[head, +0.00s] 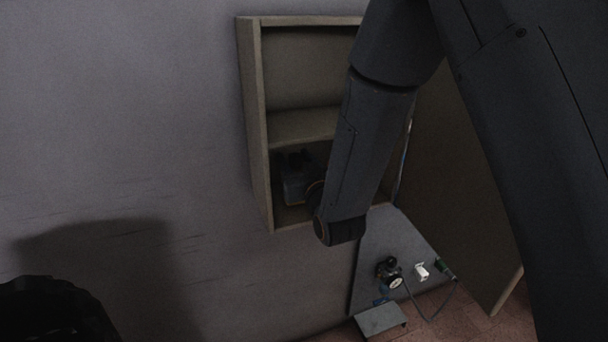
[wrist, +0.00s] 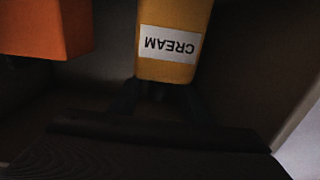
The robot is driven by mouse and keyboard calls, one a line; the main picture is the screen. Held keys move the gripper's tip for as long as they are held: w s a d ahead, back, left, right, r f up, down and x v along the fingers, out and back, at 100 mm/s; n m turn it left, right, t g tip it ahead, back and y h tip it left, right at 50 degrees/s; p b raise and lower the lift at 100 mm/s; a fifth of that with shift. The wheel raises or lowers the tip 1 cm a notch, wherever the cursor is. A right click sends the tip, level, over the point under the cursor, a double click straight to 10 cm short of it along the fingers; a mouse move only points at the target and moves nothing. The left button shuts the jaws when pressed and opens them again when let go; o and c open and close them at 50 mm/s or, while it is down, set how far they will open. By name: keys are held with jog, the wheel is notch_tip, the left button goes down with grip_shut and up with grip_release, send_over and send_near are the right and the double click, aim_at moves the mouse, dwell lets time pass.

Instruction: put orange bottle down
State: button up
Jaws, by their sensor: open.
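In the wrist view, a yellow-orange container (wrist: 176,35) with a white label reading CREAM, upside down in the picture, is just ahead of my gripper (wrist: 160,98). A redder orange, box-shaped body (wrist: 45,28) is at the upper left, apart from it. Either could be the orange bottle; I cannot tell which. My gripper is open, with its dark fingers near the lower end of the CREAM container. Whether they touch it is too dark to tell. In the head view my gripper (head: 296,178) is dim inside the cabinet's lower compartment, and neither container can be made out.
The wall cabinet (head: 252,120) has a shelf (head: 303,126) above the lower compartment, and side walls close by. Its open door (head: 465,200) hangs to the right. Below, a grey panel (head: 420,245) carries a dark gauge fitting (head: 388,270) and a hose.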

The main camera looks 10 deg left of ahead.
jog(key=b+v, duration=0.2)
jog(key=v, duration=0.6)
jog(key=shift+s+d, duration=0.25)
